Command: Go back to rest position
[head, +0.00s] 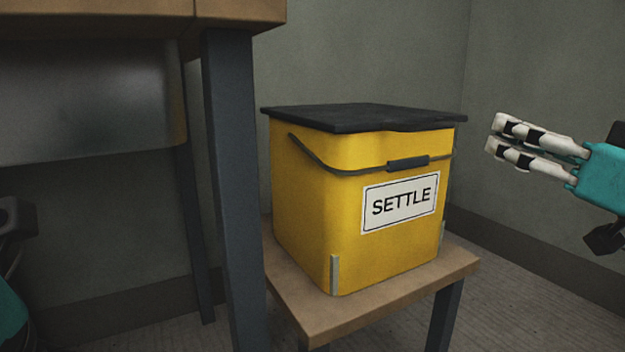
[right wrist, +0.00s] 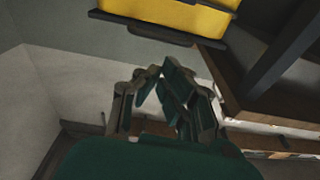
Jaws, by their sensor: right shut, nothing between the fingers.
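My right gripper (head: 492,133) is at the right of the head view, beside the yellow bucket and apart from it. Its pale fingers are close together and hold nothing. In the right wrist view the right gripper (right wrist: 160,72) also shows, with nothing between its fingers. The yellow bucket (head: 310,215) has a black lid (head: 360,116), a dark handle and a label reading SETTLE. It stands upright on a small wooden stand. Part of the bucket (right wrist: 185,12) shows at the top of the right wrist view. A part of my left arm shows at the left edge of the head view; its gripper is not visible.
The small stand (head: 375,312) has dark legs. A taller table (head: 90,18) with a dark leg (head: 232,190) stands at the left, in front. Grey walls meet in a corner behind the bucket. The floor at the right, below my right gripper, is clear.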

